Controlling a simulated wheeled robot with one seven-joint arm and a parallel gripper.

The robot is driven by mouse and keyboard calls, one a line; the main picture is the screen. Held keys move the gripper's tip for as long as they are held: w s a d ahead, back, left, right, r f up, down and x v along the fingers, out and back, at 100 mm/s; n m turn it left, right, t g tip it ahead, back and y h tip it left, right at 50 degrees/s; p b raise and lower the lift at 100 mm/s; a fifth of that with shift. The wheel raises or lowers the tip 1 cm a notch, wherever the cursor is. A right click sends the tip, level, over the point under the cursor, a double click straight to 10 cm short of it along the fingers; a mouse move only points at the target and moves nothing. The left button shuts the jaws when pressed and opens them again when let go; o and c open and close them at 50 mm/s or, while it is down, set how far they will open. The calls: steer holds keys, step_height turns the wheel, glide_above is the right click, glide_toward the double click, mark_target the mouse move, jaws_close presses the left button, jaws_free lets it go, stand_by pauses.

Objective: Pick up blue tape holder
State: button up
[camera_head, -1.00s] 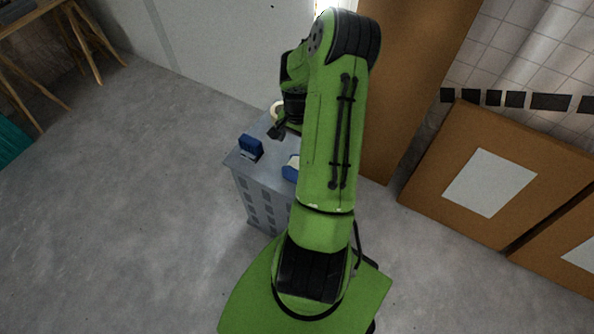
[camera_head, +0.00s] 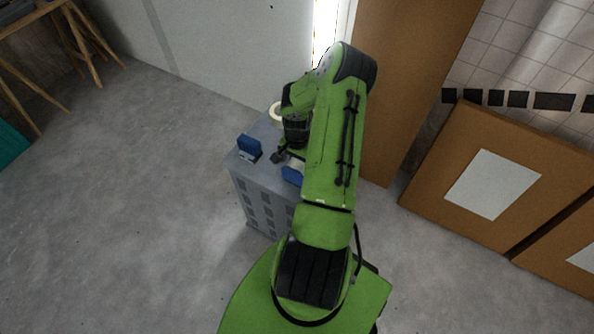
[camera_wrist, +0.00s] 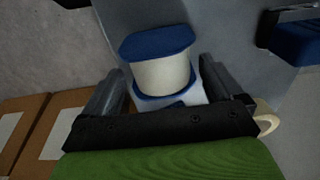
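The blue tape holder (camera_wrist: 160,66), with blue ends and a white roll between them, is ahead of my gripper in the wrist view. In the head view, the blue and white holder (camera_head: 292,175) is on the grey cabinet top, partly hidden by my arm. My gripper (camera_wrist: 163,78) is open, with one dark finger on each side of the holder and gaps visible. In the head view my gripper (camera_head: 281,157) is low over the cabinet, just above and left of the holder. Contact cannot be made out.
The grey cabinet (camera_head: 263,190) also carries another blue object (camera_head: 249,148) at its left edge, seen at the wrist view's upper right (camera_wrist: 296,42). A pale ring (camera_head: 276,113) is at the back. Brown panels (camera_head: 492,180) lean on the right.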

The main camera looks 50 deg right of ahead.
steer(key=shift+f, duration=0.1)
steer(key=c, duration=0.9)
steer(key=shift+o, duration=0.2)
step_height(320, 180, up, 10)
steer(key=p, duration=0.2)
